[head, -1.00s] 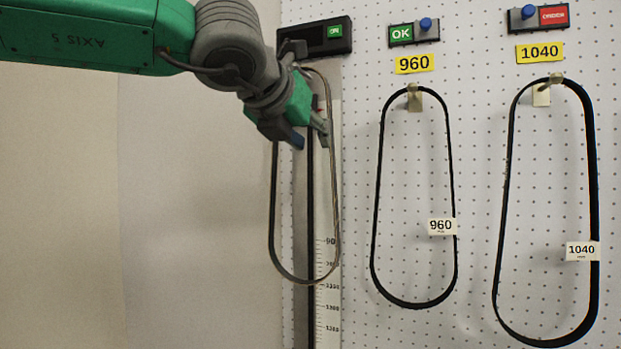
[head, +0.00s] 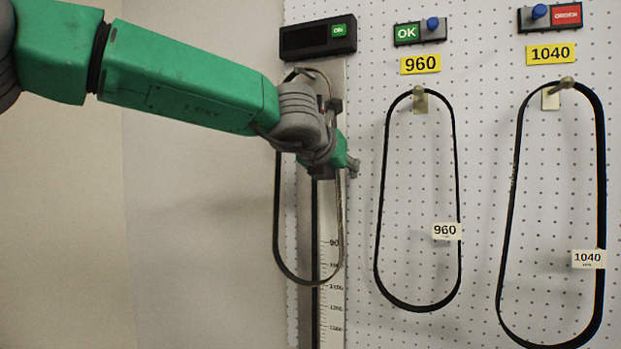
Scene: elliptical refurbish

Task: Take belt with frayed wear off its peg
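Three belts hang in the head view. A thick black belt (head: 601,170) hangs from a peg (head: 566,83) under the yellow 1040 sign; its left strand looks slightly rough, but fraying is too small to confirm. A thinner black belt (head: 457,170) hangs from the peg (head: 420,98) under the 960 sign. A grey-brown belt (head: 276,220) hangs at the measuring scale, its upper part partly hidden by my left arm. My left gripper (head: 353,168) is beside that belt's right strand, left of the 960 belt. Its fingers are too small and turned to read. My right gripper is out of view.
A white pegboard (head: 480,130) backs the belts. A dark display box (head: 318,38) is above the scale (head: 332,290). A green OK label (head: 406,33) and a red label (head: 566,14) sit by blue knobs. The beige wall (head: 200,270) at left is clear.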

